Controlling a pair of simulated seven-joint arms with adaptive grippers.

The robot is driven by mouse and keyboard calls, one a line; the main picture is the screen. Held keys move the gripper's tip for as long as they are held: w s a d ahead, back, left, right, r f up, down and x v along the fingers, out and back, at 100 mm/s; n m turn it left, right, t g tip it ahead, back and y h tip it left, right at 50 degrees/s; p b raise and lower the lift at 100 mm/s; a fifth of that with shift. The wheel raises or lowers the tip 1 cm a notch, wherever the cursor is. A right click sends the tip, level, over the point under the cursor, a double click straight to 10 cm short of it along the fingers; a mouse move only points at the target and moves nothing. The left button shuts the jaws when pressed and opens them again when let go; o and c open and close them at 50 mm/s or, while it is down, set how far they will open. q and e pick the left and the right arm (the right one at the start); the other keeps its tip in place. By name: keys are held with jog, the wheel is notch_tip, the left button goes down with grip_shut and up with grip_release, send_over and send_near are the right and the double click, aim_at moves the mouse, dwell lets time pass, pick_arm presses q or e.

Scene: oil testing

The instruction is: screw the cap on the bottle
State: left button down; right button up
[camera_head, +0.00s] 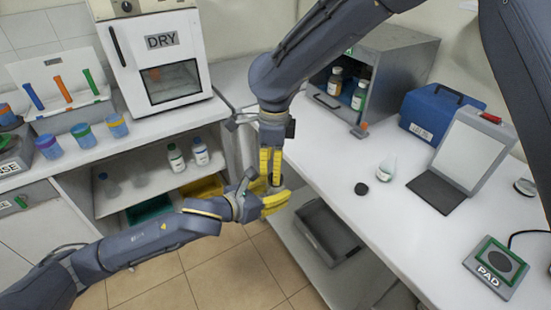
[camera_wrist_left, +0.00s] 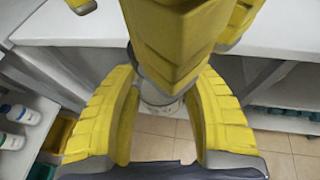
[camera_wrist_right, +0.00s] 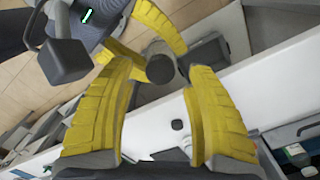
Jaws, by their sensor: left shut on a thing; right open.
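The bottle (camera_wrist_left: 160,107) is pale and mostly hidden in the left wrist view, between the fingers of my left gripper (camera_head: 272,197). My left gripper is shut on it, above the gap between the benches. A dark round cap (camera_wrist_right: 160,68) shows at the bottle's mouth in the right wrist view; I cannot tell how tightly it sits. My right gripper (camera_head: 271,172) points down from above, its fingers open on either side of the cap. The fingers of both grippers are very close together and hide most of the bottle in the head view.
A black cap (camera_head: 361,189) and a clear flask (camera_head: 386,169) stand on the right bench (camera_head: 330,165). A dark bin (camera_head: 328,232) is on the shelf below. A PAD device (camera_head: 497,265), a blue case (camera_head: 438,112) and a grey cabinet with bottles (camera_head: 400,60) are farther right.

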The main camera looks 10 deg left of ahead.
notch_tip(320, 180, up, 9)
jog(key=s+a+n, duration=0.2)
jog(key=s+n, duration=0.1)
jog(key=n, duration=2.1)
jog(key=f+n, duration=0.1)
jog(key=n, duration=0.5)
jog(key=w+d+f+n, duration=0.1)
jog(key=n, duration=0.5)
jog(key=w+d+f+n, duration=0.1)
jog(key=f+n, duration=0.1)
jog(key=n, duration=0.8)
jog(key=w+d+f+n, duration=0.1)
jog(key=n, duration=0.1)
jog(key=shift+f, duration=0.1)
